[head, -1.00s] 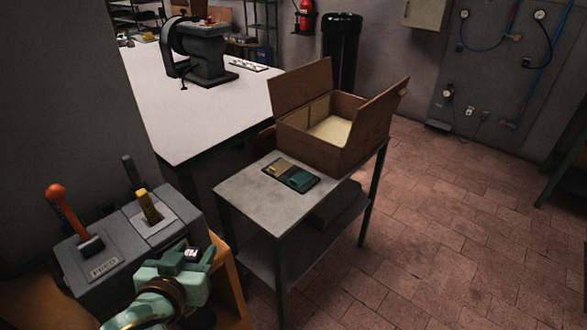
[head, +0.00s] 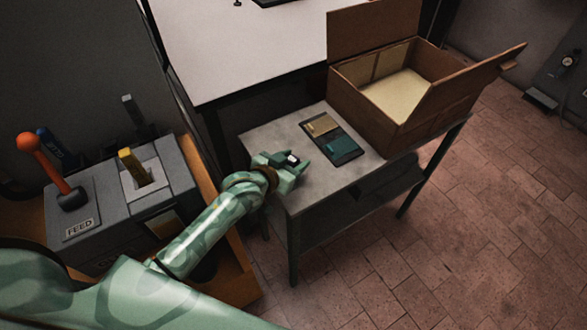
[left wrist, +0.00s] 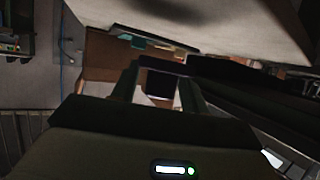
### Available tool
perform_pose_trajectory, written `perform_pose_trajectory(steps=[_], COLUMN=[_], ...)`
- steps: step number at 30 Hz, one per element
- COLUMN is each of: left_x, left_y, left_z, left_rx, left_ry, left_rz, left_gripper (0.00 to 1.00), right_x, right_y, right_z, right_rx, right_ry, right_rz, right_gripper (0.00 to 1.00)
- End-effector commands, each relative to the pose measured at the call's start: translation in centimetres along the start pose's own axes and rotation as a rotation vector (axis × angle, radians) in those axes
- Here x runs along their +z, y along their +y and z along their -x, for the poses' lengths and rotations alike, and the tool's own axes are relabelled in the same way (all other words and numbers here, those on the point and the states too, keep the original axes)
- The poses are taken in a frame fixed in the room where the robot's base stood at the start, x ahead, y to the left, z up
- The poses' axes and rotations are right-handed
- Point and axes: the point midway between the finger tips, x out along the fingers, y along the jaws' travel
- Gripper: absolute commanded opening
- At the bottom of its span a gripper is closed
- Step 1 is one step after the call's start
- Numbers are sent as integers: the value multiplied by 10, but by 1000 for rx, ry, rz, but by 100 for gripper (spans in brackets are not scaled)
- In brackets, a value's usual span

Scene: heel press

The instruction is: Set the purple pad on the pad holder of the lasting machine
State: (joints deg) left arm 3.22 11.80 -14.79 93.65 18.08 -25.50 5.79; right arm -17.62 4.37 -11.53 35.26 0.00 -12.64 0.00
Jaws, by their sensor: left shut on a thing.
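My left gripper (head: 300,163) is above the near left edge of the small grey table, just left of the pad tray. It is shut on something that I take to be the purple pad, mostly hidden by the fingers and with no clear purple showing. In the left wrist view the two fingers (left wrist: 157,88) stand apart with a dark shape between their tips. The tray (head: 347,156) holds a tan pad (head: 321,125) and a teal pad (head: 335,143). I cannot make out the pad holder. My right gripper is not in view.
An open cardboard box (head: 372,113) stands on the small table (head: 275,135) behind the tray. A grey control box (head: 105,200) with an orange-knobbed lever (head: 50,165) and a yellow lever (head: 132,168) is at the left. A white workbench (head: 240,50) lies behind. The floor at right is clear.

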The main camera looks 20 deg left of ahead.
Motion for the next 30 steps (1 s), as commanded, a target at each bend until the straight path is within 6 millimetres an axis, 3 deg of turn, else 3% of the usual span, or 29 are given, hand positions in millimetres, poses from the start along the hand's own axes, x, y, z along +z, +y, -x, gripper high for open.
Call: perform_pose_trajectory(steps=[8,19,20,22,30], left_x=[36,38,38,38,37], left_y=[0,0,0,0,0], left_z=[-15,-16,-16,-16,-16], left_rx=[1,0,0,0,0], left_ry=[-2,2,1,2,2], left_rz=[1,-1,-1,-1,-1], left_gripper=[22,22,47,66,66], right_x=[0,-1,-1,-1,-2], right_y=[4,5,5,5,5], right_z=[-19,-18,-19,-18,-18], right_rx=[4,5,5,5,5], right_ry=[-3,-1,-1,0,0], right_rz=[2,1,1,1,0], right_gripper=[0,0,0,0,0])
